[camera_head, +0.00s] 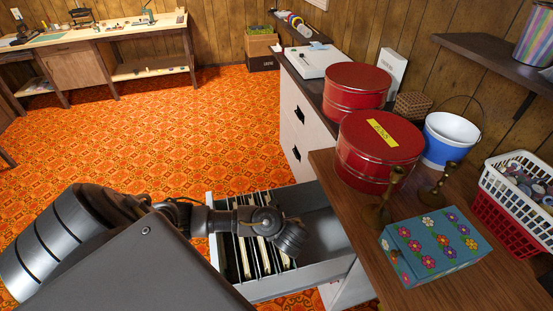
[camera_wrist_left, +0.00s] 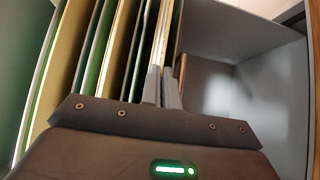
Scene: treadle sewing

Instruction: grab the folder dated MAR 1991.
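An open file drawer (camera_head: 335,240) holds a row of upright hanging folders (camera_head: 245,262), tan and dark green, packed at its left side. My left arm comes in from the left and its wrist is over the folders, hiding the fingers in the head view. In the left wrist view, my left gripper (camera_wrist_left: 161,88) has its fingers close together on the upper edge of a thin tan folder (camera_wrist_left: 161,42) at the right end of the row. I cannot read any date on the folders, so I cannot tell which is MAR 1991. My right gripper is not in view.
The drawer's right part is empty. A wooden desk (camera_head: 450,285) beside it holds red tins (camera_head: 378,150), a blue bucket (camera_head: 448,140), candlesticks (camera_head: 385,200), a flowered box (camera_head: 435,245) and a laundry-style basket (camera_head: 520,195). The orange carpet (camera_head: 200,130) is clear.

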